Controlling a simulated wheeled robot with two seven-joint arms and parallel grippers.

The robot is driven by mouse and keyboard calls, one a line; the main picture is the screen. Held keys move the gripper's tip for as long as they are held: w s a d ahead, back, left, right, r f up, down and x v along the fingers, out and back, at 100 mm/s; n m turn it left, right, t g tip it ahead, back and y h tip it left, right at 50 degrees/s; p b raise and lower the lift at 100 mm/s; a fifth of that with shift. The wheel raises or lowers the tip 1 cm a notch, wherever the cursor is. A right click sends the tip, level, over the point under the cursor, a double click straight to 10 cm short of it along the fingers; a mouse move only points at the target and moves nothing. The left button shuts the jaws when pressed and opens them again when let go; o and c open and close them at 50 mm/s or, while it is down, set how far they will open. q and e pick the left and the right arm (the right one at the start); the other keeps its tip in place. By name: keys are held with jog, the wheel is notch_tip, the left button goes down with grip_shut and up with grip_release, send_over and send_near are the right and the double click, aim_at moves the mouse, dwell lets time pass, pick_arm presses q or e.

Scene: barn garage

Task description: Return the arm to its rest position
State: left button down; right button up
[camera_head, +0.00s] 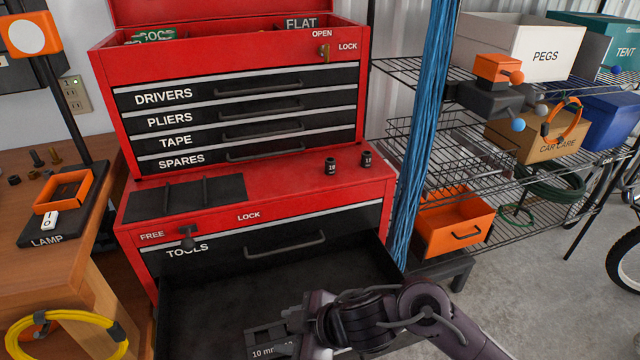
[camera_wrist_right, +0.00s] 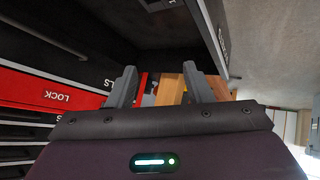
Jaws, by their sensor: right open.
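My right arm comes in from the bottom right of the head view, and its wrist hangs over the open drawer of the red tool chest. The right gripper shows best in the right wrist view (camera_wrist_right: 160,88); its two fingers stand apart with nothing between them. In the head view its fingers are hard to make out. The open black TOOLS drawer (camera_head: 215,300) holds a grey piece (camera_head: 268,338) with a "10 mm" label near its front, partly hidden by my wrist. My left gripper is not in view.
The red tool chest (camera_head: 345,185) carries two dark sockets (camera_head: 331,167) on its ledge. A workbench (camera_head: 85,265) with a lamp base and a yellow cable coil (camera_head: 66,314) stands at left. A blue cable bundle (camera_head: 432,110) and wire shelves are at right.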

jog(key=d+r+m+t+h, duration=0.1)
jog(key=d+m+t+h, duration=0.3)
jog(key=d+m, duration=0.7)
jog(key=s+d+f+m+g+h, duration=0.2)
jog(key=s+d, duration=0.3)
jog(key=d, duration=0.2)
jog(key=s+d+f+m+g+h, duration=0.2)
jog(key=s+d+f, duration=0.1)
jog(key=s+d, duration=0.3)
notch_tip(320, 180, down, 25)
jog(key=g+p, duration=0.2)
jog(key=p, duration=0.1)
jog(key=s+d+f+p, duration=0.1)
jog(key=s+d+f, duration=0.1)
jog(key=s+f, duration=0.7)
jog(key=s+d+f+g+p, duration=0.1)
jog(key=s+d+f, duration=0.1)
jog(key=s+f, duration=0.7)
jog(key=s, duration=0.3)
jog(key=shift+d, duration=0.25)
jog(key=shift+s, duration=0.15)
